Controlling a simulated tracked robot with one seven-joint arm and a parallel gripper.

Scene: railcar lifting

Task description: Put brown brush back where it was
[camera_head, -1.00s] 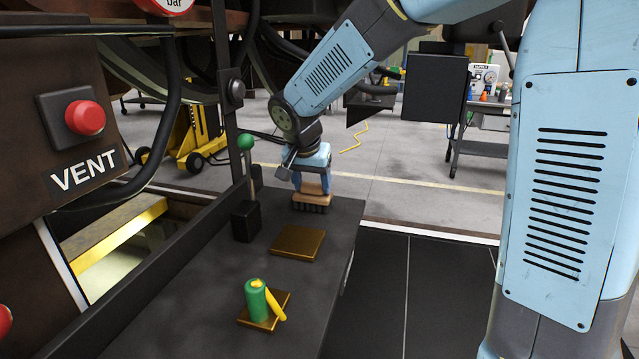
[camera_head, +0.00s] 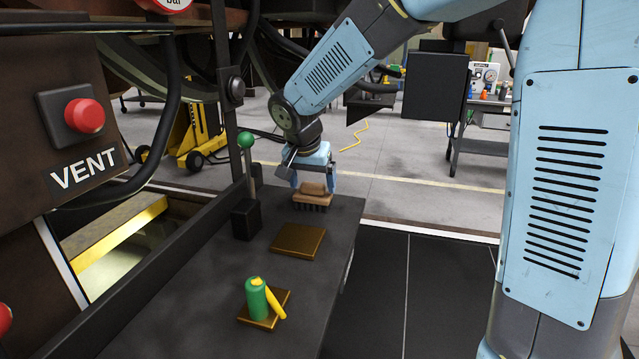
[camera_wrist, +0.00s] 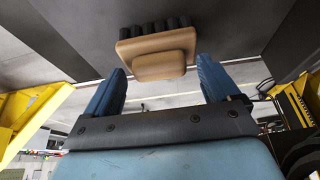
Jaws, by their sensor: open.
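The brown brush (camera_head: 313,197) stands on its dark bristles at the far end of the dark bench top (camera_head: 215,290). It also shows in the wrist view (camera_wrist: 155,52), between and just beyond my two blue fingertips. My gripper (camera_head: 313,185) is right above the brush with its fingers spread on either side. In the wrist view my gripper (camera_wrist: 160,80) is open, with gaps between the fingers and the brush handle. A bare brown square plate (camera_head: 299,240) lies nearer on the bench.
A green bottle (camera_head: 256,299) with a yellow part stands on another brown plate (camera_head: 284,298) at the near end. A lever with a green knob (camera_head: 245,141) rises left of the brush. A red button (camera_head: 85,116) is on the panel at left.

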